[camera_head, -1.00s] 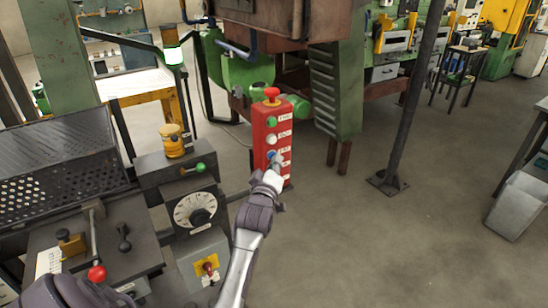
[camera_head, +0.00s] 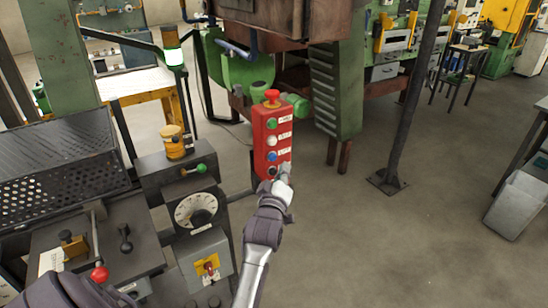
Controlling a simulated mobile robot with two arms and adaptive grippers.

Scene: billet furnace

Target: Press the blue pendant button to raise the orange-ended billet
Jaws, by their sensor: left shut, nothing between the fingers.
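The red pendant box (camera_head: 264,132) hangs upright near the middle of the head view. It has a red knob on top, then green and white buttons, then the blue button (camera_head: 271,156) below them, in clear view. My left gripper (camera_head: 285,169) is shut and empty. Its tip shows at the lower right edge of the pendant, below and right of the blue button. I cannot tell whether the tip touches the box. My right gripper is not in view. I see no orange-ended billet.
A control console with a dial (camera_head: 196,210) and a red-knobbed lever (camera_head: 99,273) stands at the left. Behind the pendant is green and rusty machinery (camera_head: 337,85). A dark post (camera_head: 408,110) stands to the right.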

